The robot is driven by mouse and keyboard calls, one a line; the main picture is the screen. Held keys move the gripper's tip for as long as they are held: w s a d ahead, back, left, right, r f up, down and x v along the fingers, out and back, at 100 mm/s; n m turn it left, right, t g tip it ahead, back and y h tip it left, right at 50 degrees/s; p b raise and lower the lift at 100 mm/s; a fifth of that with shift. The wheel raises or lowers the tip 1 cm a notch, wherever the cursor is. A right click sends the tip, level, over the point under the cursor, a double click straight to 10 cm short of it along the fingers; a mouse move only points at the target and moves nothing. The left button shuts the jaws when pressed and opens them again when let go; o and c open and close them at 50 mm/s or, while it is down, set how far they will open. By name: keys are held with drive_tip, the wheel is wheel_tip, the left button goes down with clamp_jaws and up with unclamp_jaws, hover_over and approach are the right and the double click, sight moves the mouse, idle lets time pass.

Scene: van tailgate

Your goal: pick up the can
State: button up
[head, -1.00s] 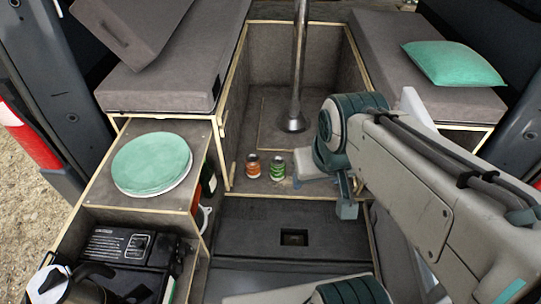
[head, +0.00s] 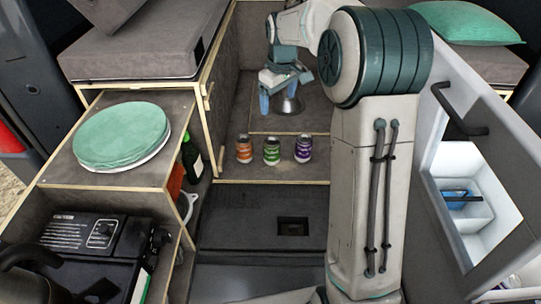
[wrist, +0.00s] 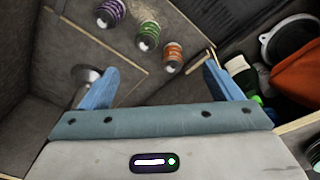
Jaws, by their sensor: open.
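Three cans stand upright in a row on the van's low floor: an orange one (head: 244,149), a green one (head: 271,151) and a purple one (head: 303,149). My gripper (head: 284,97) is open and empty, beyond the cans near the foot of the metal post. In the wrist view my gripper (wrist: 161,70) shows its two blue fingers spread. The orange can (wrist: 173,56) appears between the fingertips, with the green can (wrist: 148,36) and purple can (wrist: 110,13) farther up to the left. No finger visibly touches a can.
The metal post's base (head: 287,105) is close to my gripper. A side cabinet with a round green cushion (head: 122,137) and a bottle (head: 191,158) stands at left. An open white cooler (head: 462,190) is at right. A dark step lies in front of the cans.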

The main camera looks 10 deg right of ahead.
sight(273, 140)
drive_tip(key=w+f+b, duration=0.1)
drive_tip(key=w+f, duration=0.2)
drive_tip(key=f, duration=0.2)
drive_tip(key=w+d+f+n+b, duration=0.1)
drive_tip(key=w+f+b, duration=0.1)
drive_tip(key=w+f, duration=0.2)
drive_tip(key=w+f+n+b, duration=0.1)
drive_tip(key=w+f+b, duration=0.1)
drive_tip(key=f, duration=0.6)
drive_tip(key=shift+w+d+f+g+y, duration=0.2)
drive_tip(key=shift+w+g+y, duration=0.2)
drive_tip(key=shift+w, duration=0.3)
drive_tip(key=f, duration=0.5)
drive_tip(key=f+b, duration=0.1)
drive_tip(key=f, duration=0.2)
drive_tip(key=shift+w+a, duration=0.3)
drive_tip(key=shift+w, duration=0.1)
drive_tip(key=shift+a+f, duration=0.2)
drive_tip(key=shift+f, duration=1.35)
drive_tip(key=shift+a+f, duration=0.2)
drive_tip(key=shift+f, duration=1.35)
drive_tip(key=shift+r, duration=0.1)
drive_tip(key=c, duration=1.3)
